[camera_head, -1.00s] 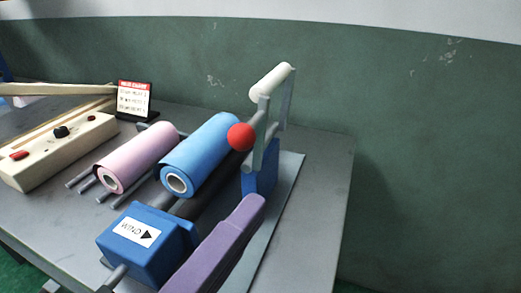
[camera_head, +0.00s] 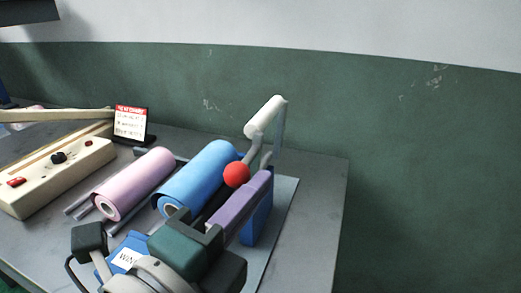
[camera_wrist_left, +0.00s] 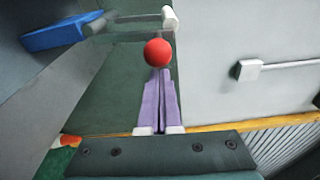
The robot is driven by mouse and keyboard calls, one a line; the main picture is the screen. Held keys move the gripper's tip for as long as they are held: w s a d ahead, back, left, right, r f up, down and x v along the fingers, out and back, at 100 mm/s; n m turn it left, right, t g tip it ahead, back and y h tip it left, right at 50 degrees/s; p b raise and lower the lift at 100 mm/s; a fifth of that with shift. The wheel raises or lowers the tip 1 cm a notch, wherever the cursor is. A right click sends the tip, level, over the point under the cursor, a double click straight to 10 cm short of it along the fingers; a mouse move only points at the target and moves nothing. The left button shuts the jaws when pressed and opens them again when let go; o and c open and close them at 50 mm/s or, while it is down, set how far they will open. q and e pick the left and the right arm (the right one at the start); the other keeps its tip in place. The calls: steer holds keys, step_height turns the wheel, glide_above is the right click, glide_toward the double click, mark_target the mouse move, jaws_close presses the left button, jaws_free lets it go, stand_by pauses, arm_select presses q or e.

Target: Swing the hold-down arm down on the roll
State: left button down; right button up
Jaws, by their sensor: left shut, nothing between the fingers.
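The hold-down arm stands raised at the right end of the winder, with a white roller (camera_head: 266,116) at its top and a red ball knob (camera_head: 236,174). The blue roll (camera_head: 203,172) lies on the winder left of the arm. My left gripper (camera_head: 266,176) has purple fingers, shut and empty, beside the knob and in front of the blue bracket (camera_head: 254,226). In the left wrist view its shut fingertips (camera_wrist_left: 160,73) point at the knob (camera_wrist_left: 157,52), which shows just beyond them; I cannot tell whether they touch. My right gripper is not in view.
A pink roll (camera_head: 135,183) lies on a rack to the left. A cream control box (camera_head: 60,165) and a small sign card (camera_head: 131,122) stand farther left. The grey table (camera_head: 322,210) is clear at the right, and a green wall stands behind.

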mark_target(230, 175)
arm_select(q)
steer(key=shift+a, duration=0.15)
stand_by(0.3)
steer(key=shift+w+a+r+n, duration=0.15)
steer(key=shift+a+n, duration=0.1)
steer(key=shift+n, duration=0.15)
steer(key=shift+a, duration=0.1)
steer(key=shift+w+a+r+n+t+p, duration=0.15)
steer(key=shift+a+r+n+p, duration=0.05)
steer(key=shift+a+n, duration=0.4)
steer(key=shift+w+a+r+n+t+p, duration=0.2)
steer(key=shift+a+n, duration=0.2)
steer(key=shift+n, duration=0.3)
steer(key=w+a+f+n+t+b, duration=0.1)
steer(key=a+f+n+b, duration=0.1)
steer(key=a+n, duration=0.3)
steer(key=w+a+f+n+y+b, duration=0.1)
steer(key=w+a+f+n+b, duration=0.1)
steer(key=a+n, duration=0.4)
steer(key=shift+w+f+n+t+b, duration=0.3)
steer(key=shift+f+n, duration=0.2)
steer(key=shift+n, duration=0.9)
